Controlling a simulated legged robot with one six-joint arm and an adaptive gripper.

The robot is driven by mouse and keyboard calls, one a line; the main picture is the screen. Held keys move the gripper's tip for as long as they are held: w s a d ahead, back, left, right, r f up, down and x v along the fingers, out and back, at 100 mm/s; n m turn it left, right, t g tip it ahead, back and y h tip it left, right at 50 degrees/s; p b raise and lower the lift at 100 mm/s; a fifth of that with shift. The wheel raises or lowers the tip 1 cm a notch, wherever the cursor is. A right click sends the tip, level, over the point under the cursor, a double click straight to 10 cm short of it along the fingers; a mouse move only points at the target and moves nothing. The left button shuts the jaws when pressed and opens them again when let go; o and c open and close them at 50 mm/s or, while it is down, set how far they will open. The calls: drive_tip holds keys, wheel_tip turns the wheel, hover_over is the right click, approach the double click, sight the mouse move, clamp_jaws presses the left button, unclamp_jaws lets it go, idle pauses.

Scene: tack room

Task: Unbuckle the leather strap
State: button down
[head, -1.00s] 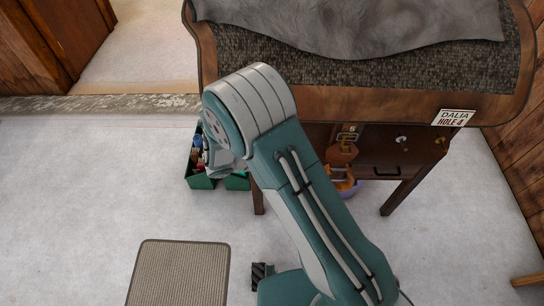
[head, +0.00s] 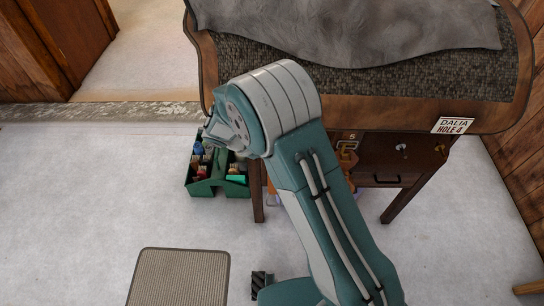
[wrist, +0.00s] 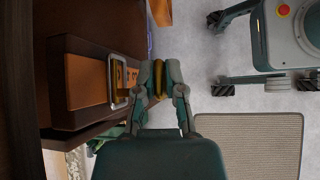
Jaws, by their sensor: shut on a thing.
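The tan leather strap (wrist: 86,82) lies across the dark brown wooden front in the wrist view, running into a metal-framed buckle (wrist: 112,80). The buckle and a bit of strap also show in the head view beside my arm (head: 347,143). My gripper (wrist: 160,80) is just right of the buckle in the wrist view, its fingers shut on a brownish-yellow piece that looks like the strap's free end. The fingers hide much of that piece. I cannot tell whether the buckle's prong is in a hole. In the head view my arm hides the gripper.
The wooden stand bears a grey fleece (head: 350,28) and a white card (head: 453,125) reading "DALIA HOLE 4". A green caddy (head: 206,186) with several items stands on the floor at its left. A woven mat (head: 180,277) lies in front. The floor at left is clear.

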drive_tip(key=shift+w+d+r, duration=0.1)
drive_tip(key=shift+w, duration=0.15)
drive_tip(key=c, duration=0.8)
unclamp_jaws()
drive_tip(key=shift+d, duration=0.1)
drive_tip(key=shift+o, duration=0.2)
drive_tip(key=v, duration=1.2)
